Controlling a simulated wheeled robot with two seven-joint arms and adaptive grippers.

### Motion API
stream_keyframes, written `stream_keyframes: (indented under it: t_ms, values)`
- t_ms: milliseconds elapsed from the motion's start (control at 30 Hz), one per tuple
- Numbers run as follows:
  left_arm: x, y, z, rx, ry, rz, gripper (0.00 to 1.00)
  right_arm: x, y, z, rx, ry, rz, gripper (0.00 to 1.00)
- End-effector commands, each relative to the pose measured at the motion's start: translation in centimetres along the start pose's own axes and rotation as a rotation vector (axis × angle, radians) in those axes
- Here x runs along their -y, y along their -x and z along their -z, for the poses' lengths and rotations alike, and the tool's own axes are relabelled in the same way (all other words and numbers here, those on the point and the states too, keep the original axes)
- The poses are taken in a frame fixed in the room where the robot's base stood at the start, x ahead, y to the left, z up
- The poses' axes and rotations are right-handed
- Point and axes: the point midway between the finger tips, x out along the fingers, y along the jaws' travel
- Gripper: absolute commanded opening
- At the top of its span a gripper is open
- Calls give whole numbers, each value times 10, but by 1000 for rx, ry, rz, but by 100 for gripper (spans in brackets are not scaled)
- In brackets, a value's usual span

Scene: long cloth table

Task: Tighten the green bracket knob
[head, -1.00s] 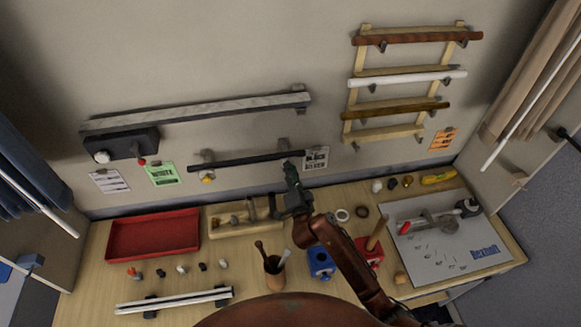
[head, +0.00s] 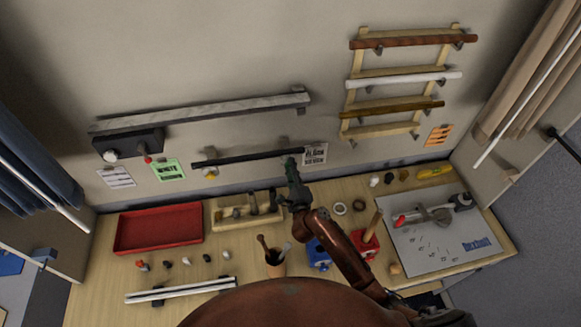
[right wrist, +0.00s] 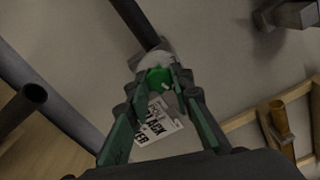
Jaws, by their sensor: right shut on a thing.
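My right gripper (head: 290,165) reaches up to the right end of the black rod (head: 240,157) on the wall. In the right wrist view, its two fingers (right wrist: 161,88) are shut on the green knob (right wrist: 158,77), which sits at the end of the dark rod (right wrist: 136,22). A pale bracket part shows just behind the knob. In the head view the gripper hides the knob. My left gripper is not in view.
A long grey rail (head: 210,110) is above the black rod. A wooden rack (head: 352,98) with several rods stands to the right. Below are a red tray (head: 124,236), a wooden toolbox (head: 226,223), a tool cup (head: 275,269) and a white board (head: 455,252).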

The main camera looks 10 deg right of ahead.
Motion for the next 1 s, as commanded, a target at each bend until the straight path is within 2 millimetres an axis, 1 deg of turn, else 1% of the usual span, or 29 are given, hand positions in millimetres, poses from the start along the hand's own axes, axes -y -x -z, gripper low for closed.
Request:
stream_keyframes:
  t_ms: [200, 500, 700, 1000]
  values:
    - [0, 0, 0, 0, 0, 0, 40, 0, 0, 0, 0, -184, 1, 0]
    - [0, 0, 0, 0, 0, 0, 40, 0, 0, 1, -2, -363, 1, 0]
    - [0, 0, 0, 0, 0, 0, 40, -1, 0, 1, -1, -421, 0, 0]
    - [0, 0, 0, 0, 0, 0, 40, -1, 0, 1, -1, -442, -1, 0]
